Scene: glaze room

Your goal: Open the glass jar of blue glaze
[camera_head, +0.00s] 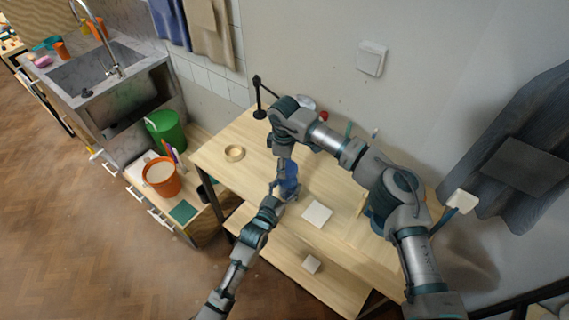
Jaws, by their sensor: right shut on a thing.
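The glass jar of blue glaze (291,182) stands upright on the light wooden table (330,184). My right gripper (284,164) comes down from above and is shut at the top of the jar, on its lid. The lid itself is hidden by the gripper, so I cannot tell whether it has turned. My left gripper (275,191) is low at the jar's near left side, beside or touching it. Its fingers are too small and covered to tell whether they are open or shut.
A white tile (317,214) lies right of the jar, and a wooden ring-shaped dish (235,153) lies left. A black lamp (259,98) stands at the back. An orange bucket (161,178) stands left of the table.

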